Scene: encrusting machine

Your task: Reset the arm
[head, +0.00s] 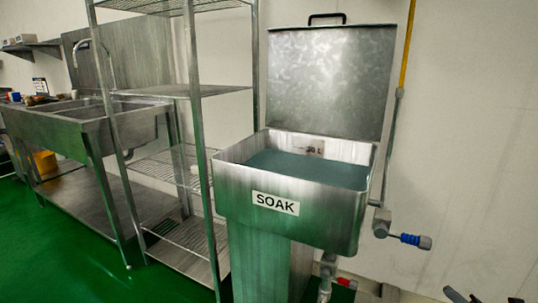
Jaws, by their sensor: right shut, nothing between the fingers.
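A small part of my right gripper (478,297) shows as dark pieces at the bottom right corner, cut off by the picture's edge. It is shut and holds nothing. It is to the right of the soak sink and apart from it. The rest of my right arm is out of view. My left gripper and left arm are not in view.
A metal soak sink (262,222) labelled SOAK holds bluish water, its lid (328,85) raised against the wall. A blue-handled valve (410,240) juts out right. A wire shelf rack (195,92) and steel sink counter (95,125) stand left. Green floor (60,265) is open front left.

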